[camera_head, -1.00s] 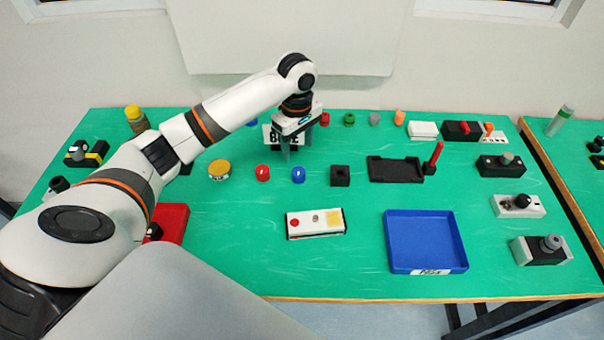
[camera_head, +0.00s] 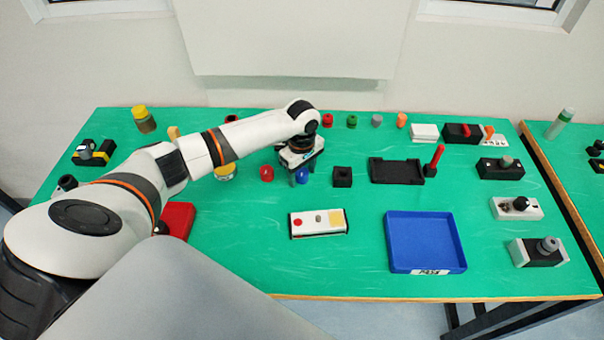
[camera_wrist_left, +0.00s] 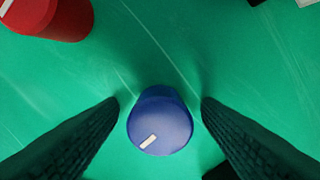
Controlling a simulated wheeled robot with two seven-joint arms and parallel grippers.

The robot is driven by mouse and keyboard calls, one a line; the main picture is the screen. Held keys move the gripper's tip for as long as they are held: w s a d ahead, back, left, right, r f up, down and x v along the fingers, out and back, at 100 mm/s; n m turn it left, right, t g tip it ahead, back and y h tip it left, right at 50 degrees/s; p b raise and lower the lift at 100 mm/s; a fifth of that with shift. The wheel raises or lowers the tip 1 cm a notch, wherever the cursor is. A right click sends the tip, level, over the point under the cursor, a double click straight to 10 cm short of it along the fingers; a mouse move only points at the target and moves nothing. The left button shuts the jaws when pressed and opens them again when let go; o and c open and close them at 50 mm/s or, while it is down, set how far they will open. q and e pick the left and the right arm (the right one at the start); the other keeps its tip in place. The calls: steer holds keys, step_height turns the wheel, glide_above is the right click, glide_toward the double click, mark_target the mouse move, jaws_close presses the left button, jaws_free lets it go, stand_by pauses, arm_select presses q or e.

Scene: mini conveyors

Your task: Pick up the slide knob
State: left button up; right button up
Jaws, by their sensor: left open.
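My left gripper (camera_head: 304,168) is pointing down, open, over the middle of the green table. A round blue knob (camera_head: 302,177) with a white mark lies below it, partly hidden by the gripper. In the left wrist view the blue knob (camera_wrist_left: 160,122) sits between the two open fingers (camera_wrist_left: 160,100), with a gap on each side. A red knob (camera_head: 267,173) stands just left of it, and it shows in the left wrist view (camera_wrist_left: 50,15) at the top left. I cannot tell from the pictures which piece is named the slide knob. My right gripper is not in view.
A black block (camera_head: 342,177) stands right of the gripper. A white panel (camera_head: 318,232) and a blue tray (camera_head: 388,242) lie nearer the front. Small coloured pieces line the back, including a green one (camera_head: 351,121). Open table lies between the panel and tray.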

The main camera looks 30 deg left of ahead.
arm_select(q)
steer(key=c, duration=1.1)
steer(key=shift+o, duration=0.2)
steer(key=shift+r, duration=0.1)
